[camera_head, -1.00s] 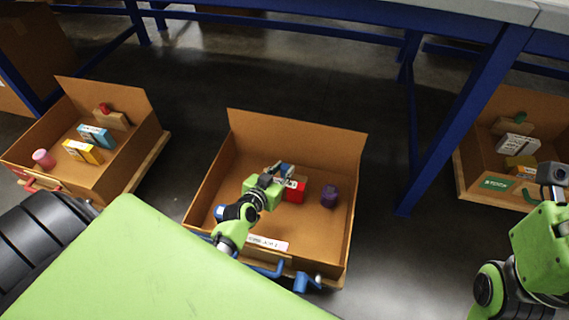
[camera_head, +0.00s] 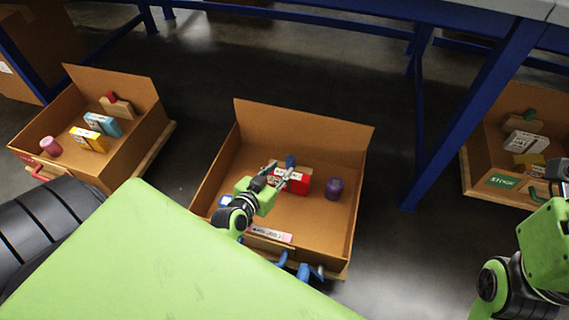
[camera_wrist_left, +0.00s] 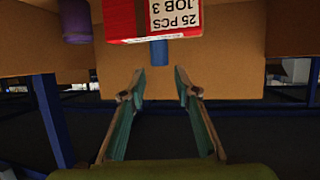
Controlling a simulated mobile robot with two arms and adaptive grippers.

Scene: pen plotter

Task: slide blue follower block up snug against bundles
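In the middle cardboard box a blue upright peg (camera_head: 290,161), probably the follower block's knob, stands just behind the red bundle (camera_head: 304,183). My left gripper (camera_head: 283,178) is over the box, open and empty, beside the red bundle. My right gripper (camera_head: 560,172) is at the right edge, partly cut off.
A purple cylinder (camera_head: 334,188) stands right of the red bundle. The box walls (camera_head: 300,130) enclose the space. Similar boxes stand left (camera_head: 150,135) and right (camera_head: 480,165). A blue table leg (camera_head: 460,120) rises between boxes.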

